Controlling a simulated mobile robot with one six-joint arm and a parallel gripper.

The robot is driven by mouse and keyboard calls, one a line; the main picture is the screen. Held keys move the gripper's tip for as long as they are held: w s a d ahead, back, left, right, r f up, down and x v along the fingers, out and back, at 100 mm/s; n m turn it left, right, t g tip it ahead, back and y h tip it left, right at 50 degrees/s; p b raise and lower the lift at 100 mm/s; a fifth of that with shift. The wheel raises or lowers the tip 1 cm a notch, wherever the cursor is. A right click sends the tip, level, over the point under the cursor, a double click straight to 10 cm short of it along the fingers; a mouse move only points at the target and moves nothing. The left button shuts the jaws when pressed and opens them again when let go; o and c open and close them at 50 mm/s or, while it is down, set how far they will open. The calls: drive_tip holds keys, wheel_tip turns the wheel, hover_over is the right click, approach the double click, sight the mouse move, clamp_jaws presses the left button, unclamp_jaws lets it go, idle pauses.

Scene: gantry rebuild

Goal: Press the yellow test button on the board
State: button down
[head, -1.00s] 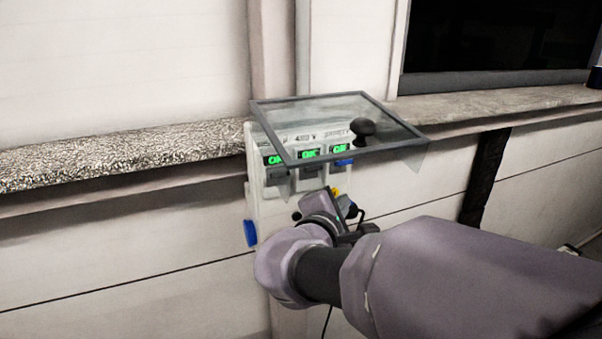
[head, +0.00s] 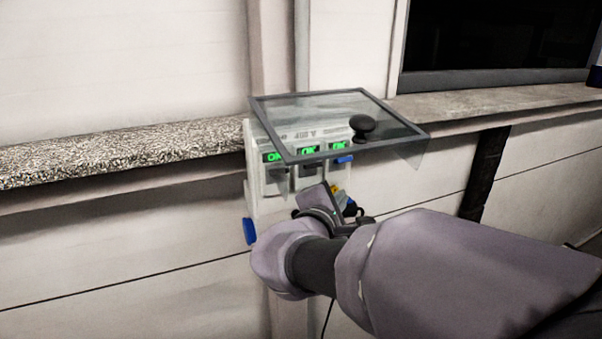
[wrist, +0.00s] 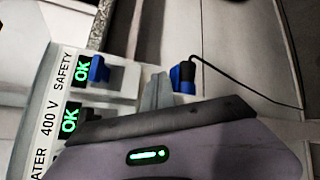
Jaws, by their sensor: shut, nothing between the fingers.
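The white board (head: 262,203) is fixed to the wall, with several green OK displays (head: 308,149) in a row. A small patch of yellow, likely the test button (head: 337,189), shows just right of my gripper (head: 328,196) in the head view. In the wrist view my gripper (wrist: 157,92) is shut and empty, its grey fingertips in front of the board's lower part. I cannot tell whether they touch it. The yellow button does not show in the wrist view; my gripper's body hides much of the board there.
A clear framed cover (head: 275,112) with a black knob (head: 364,127) is tilted up over the displays. A blue switch (wrist: 98,70) and a blue plug (wrist: 183,77) with a black cable are near my fingers. A stone ledge (head: 120,152) runs behind.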

drive_tip(key=shift+w+a, duration=0.15)
drive_tip(key=shift+w, duration=0.2)
idle(0.6)
drive_tip(key=shift+b, duration=0.3)
drive_tip(key=shift+s+d+b, duration=0.3)
drive_tip(key=shift+s+b, duration=0.05)
drive_tip(key=shift+s, duration=0.4)
drive_tip(key=s, duration=0.1)
drive_tip(key=s+d+b, duration=0.1)
drive_tip(key=s, duration=0.2)
drive_tip(key=shift+s+d, duration=0.25)
drive_tip(key=shift+s, duration=0.15)
